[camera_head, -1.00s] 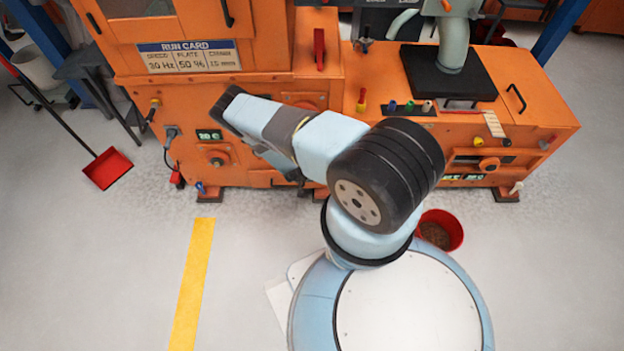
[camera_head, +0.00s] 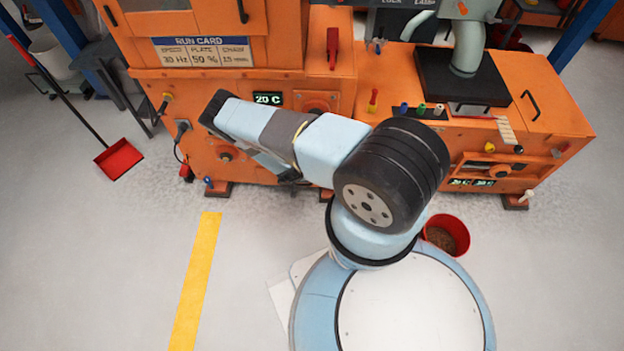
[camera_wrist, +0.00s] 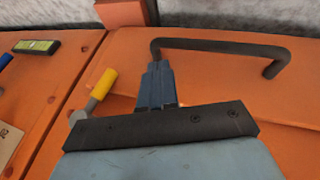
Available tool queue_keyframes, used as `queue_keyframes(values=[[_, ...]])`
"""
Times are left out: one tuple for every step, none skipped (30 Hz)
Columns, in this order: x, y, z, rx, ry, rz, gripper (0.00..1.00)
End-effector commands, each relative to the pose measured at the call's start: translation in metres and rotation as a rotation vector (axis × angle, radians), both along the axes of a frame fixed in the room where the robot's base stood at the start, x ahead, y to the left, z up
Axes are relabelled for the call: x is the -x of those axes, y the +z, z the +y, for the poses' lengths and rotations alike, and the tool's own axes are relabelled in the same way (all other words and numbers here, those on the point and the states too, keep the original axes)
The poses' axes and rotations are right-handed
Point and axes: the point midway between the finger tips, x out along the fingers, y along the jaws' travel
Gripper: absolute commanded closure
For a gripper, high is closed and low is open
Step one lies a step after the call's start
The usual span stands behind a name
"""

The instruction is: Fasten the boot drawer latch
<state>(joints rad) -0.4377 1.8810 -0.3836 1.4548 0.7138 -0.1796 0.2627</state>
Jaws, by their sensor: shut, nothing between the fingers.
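In the wrist view my gripper (camera_wrist: 157,70) is shut and empty. Its fingertips are close to the left end of a black bar handle (camera_wrist: 222,48) on an orange panel; whether they touch it I cannot tell. A small lever with a yellow grip and metal shank (camera_wrist: 101,89) lies left of the fingers, apart from them; it may be the boot drawer latch, but the frames do not make this certain. Its lower end is near my gripper's dark mounting plate. In the head view my arm hides the gripper and the machine front around it.
The orange machine (camera_head: 300,85) spans the back, with a 20 C display (camera_head: 268,98) and small knobs. A red bucket (camera_head: 447,235) stands beside my base. A red dustpan (camera_head: 118,159) lies at left. The floor around the yellow stripe (camera_head: 197,280) is clear.

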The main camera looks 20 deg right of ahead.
Motion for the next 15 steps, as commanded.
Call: queue_keyframes(values=[[-0.001,0.002,0.009,0.001,0.005,0.000,1.00],[-0.002,0.004,0.014,0.001,0.005,0.000,1.00],[-0.003,0.006,0.020,0.001,0.005,-0.001,1.00],[-0.003,0.007,0.024,0.001,0.005,0.000,1.00],[-0.004,0.008,0.029,0.001,0.005,0.000,1.00],[-0.005,0.010,0.035,0.001,0.005,-0.001,1.00],[-0.005,0.011,0.039,0.001,0.004,-0.002,1.00],[-0.005,0.012,0.043,0.001,0.003,-0.002,1.00],[-0.006,0.013,0.049,0.001,0.005,0.000,1.00],[-0.006,0.014,0.052,0.000,0.003,0.000,1.00],[-0.006,0.015,0.056,0.001,0.004,-0.001,1.00],[-0.007,0.016,0.060,0.001,0.004,-0.001,1.00],[-0.007,0.017,0.063,0.001,0.003,0.000,1.00],[-0.007,0.018,0.065,0.001,0.003,0.000,1.00],[-0.008,0.018,0.068,0.001,0.003,0.000,1.00]])
